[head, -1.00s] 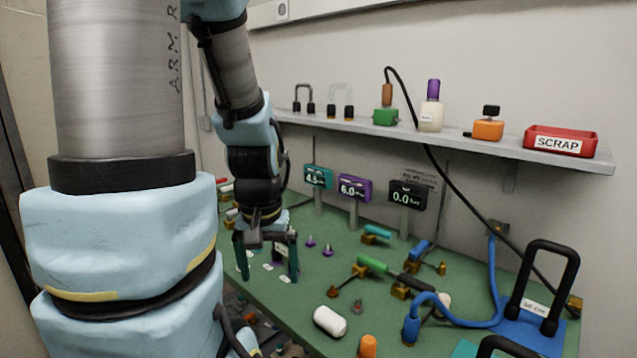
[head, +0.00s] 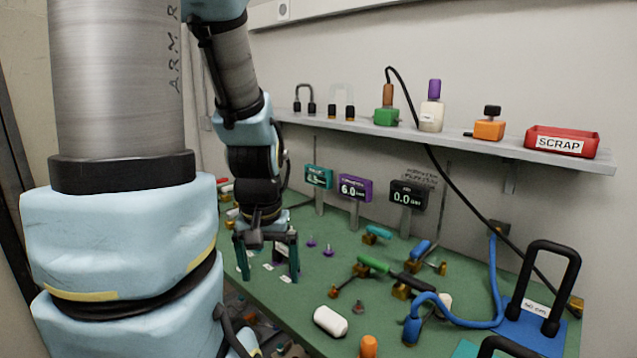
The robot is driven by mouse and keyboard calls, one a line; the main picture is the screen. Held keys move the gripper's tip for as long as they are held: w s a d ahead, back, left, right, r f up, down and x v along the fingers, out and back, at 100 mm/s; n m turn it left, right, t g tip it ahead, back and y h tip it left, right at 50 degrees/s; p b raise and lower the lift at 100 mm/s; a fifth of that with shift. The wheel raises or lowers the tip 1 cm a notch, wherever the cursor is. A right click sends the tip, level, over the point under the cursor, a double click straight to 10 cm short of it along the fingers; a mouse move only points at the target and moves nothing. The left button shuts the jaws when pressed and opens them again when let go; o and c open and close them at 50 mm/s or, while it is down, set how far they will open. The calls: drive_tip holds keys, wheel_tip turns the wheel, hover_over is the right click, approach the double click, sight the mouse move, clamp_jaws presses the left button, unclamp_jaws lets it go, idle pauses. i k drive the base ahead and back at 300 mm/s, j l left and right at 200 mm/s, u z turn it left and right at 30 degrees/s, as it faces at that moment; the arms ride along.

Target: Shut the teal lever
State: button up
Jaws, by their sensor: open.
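A teal lever (head: 378,231) with a brass base lies towards the back of the green bench, below the displays. My gripper (head: 268,275) points down at the left part of the bench, its teal fingers apart. It is open, to the left of the teal lever and apart from it. Small white labels and a purple item lie by the fingers. What else stands between the fingers is too small to tell.
A white cylinder (head: 330,321) and orange piece (head: 368,346) lie in front. A shelf (head: 440,137) runs above.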

sight(370, 230)
drive_tip(key=i+j+z, duration=0.1)
drive_tip(key=i+j, duration=0.6)
drive_tip(key=j, duration=0.15)
